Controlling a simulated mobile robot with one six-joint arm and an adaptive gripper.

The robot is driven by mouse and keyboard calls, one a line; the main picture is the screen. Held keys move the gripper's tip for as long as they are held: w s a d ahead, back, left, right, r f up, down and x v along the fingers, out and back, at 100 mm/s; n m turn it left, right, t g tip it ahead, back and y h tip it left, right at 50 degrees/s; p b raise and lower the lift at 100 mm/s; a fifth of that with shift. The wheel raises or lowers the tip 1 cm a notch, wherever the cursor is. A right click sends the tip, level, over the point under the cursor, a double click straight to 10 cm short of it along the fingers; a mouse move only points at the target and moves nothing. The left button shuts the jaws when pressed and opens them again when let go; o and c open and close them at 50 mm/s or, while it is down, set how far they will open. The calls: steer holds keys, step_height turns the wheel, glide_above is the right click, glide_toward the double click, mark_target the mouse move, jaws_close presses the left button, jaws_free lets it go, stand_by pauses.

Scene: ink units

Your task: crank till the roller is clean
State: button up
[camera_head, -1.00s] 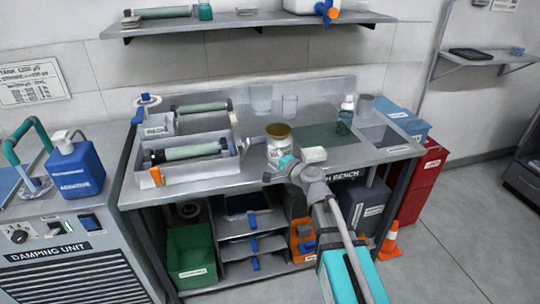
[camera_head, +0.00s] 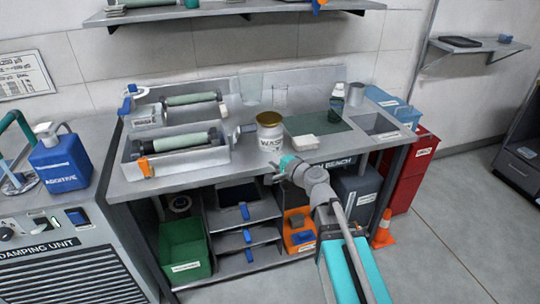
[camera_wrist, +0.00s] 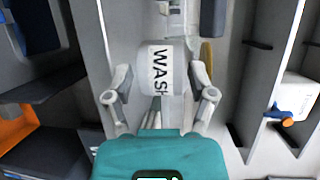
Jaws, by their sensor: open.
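Two green rollers lie in a grey tray unit at the left of the bench: the front roller (camera_head: 180,142) and the rear roller (camera_head: 190,99). A grey fitting (camera_head: 243,130) sticks out near the front roller's right end; whether it is the crank is unclear. How clean the rollers are is too small to tell. My gripper (camera_head: 279,168) is at the bench's front edge, right of the trays and just in front of the white WASH pot (camera_head: 268,138). In the wrist view my gripper (camera_wrist: 160,88) is open and empty, with the WASH pot (camera_wrist: 160,65) between its fingers in the picture.
A white block (camera_head: 306,142) and a green mat (camera_head: 318,124) lie right of the pot, with a dark bottle (camera_head: 337,100) behind. An orange clip (camera_head: 146,169) sits on the front tray's wall. An orange cone (camera_head: 383,228) stands on the floor at right.

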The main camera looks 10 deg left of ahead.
steer(key=shift+s+d+f+b, duration=0.45)
steer(key=shift+s+d, duration=0.1)
steer(key=shift+d, duration=0.1)
steer(key=shift+s+d+f+b, duration=0.35)
steer(key=shift+s+d+f, duration=0.05)
steer(key=shift+s+d, duration=0.2)
steer(key=shift+w+r, duration=0.1)
stand_by(0.7)
steer(key=m+g+h+p, duration=0.1)
steer(key=g+h+p, duration=0.3)
steer(key=p, duration=2)
glide_toward(250, 127)
steer(key=d+g+y, duration=0.1)
steer(key=d, duration=0.1)
step_height(250, 127, up, 3)
steer(key=m+h+p, duration=0.1)
steer(key=p, duration=0.2)
steer(key=shift+g, duration=0.4)
steer(key=shift+f, duration=0.2)
steer(key=b+x, duration=0.7)
steer(key=x, duration=0.4)
steer(key=shift+f, duration=0.15)
steer(key=shift+b+x, duration=0.9)
steer(key=shift+x, duration=0.25)
steer(key=shift+a, duration=0.1)
